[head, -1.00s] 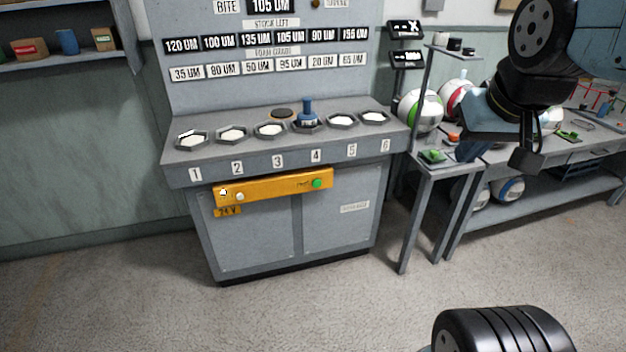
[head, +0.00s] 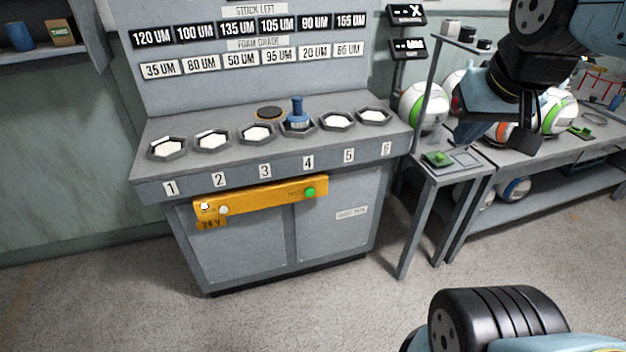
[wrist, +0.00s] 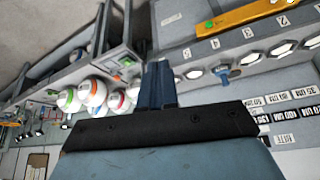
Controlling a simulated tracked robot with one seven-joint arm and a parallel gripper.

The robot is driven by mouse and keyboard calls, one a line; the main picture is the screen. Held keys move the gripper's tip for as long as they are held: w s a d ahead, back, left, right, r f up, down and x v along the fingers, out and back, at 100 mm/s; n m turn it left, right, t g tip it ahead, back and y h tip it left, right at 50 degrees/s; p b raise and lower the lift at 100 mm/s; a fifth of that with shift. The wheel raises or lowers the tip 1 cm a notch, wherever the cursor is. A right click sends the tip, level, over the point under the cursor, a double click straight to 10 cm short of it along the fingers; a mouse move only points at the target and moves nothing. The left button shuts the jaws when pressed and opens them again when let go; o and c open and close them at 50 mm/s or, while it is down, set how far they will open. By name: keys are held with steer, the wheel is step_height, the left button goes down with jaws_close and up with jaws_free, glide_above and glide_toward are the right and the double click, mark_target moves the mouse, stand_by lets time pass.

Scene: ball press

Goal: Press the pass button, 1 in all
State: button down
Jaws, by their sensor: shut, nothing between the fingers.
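A green button (head: 310,192) sits at the right end of the yellow bar (head: 258,198) on the front of the grey machine, with a small label beside it too blurred to read. It also shows in the wrist view (wrist: 209,25). Another green piece (head: 437,158) lies on the small side stand, also in the wrist view (wrist: 126,62); I cannot tell whether it is the pass button. My gripper (head: 464,143) is at the right, above the stand area, apart from both. Its fingers (wrist: 157,72) are shut and empty in the wrist view.
The machine top holds a row of hexagonal wells and a blue stamp-like tool (head: 298,116). The side stand's post (head: 429,92) rises near my gripper. A workbench (head: 545,150) with balls is at the right. The floor before the machine is clear.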

mark_target(310, 192)
steer(key=w+a+f+m+g+y, duration=0.45)
steer(key=w+a+f, duration=0.25)
steer(key=w+f, duration=0.35)
steer(key=w+a+f+m+g+y, duration=0.3)
steer(key=w+a+f+m+y, duration=0.25)
steer(key=w+a+f, duration=0.5)
steer(key=w+f+m+t+y, duration=0.1)
steer(key=w+f+m+t, duration=0.1)
steer(key=f+m, duration=0.5)
steer(key=w+a+f+m+t+y, duration=0.1)
steer(key=w+f+m+t+y, duration=0.1)
steer(key=f+m, duration=0.5)
steer(key=w+f+m+t+y, duration=0.1)
steer(key=w+f+m+t, duration=0.2)
steer(key=f, duration=1.2)
steer(key=m+t, duration=0.2)
steer(key=m, duration=0.2)
steer(key=shift+w+a, duration=0.25)
steer(key=shift+a, duration=0.1)
steer(key=shift+w+t, duration=0.1)
steer(key=shift+t, duration=0.15)
steer(key=w+a, duration=0.2)
steer(key=w, duration=0.6)
steer(key=shift+a, duration=0.35)
steer(key=shift+w, duration=0.2)
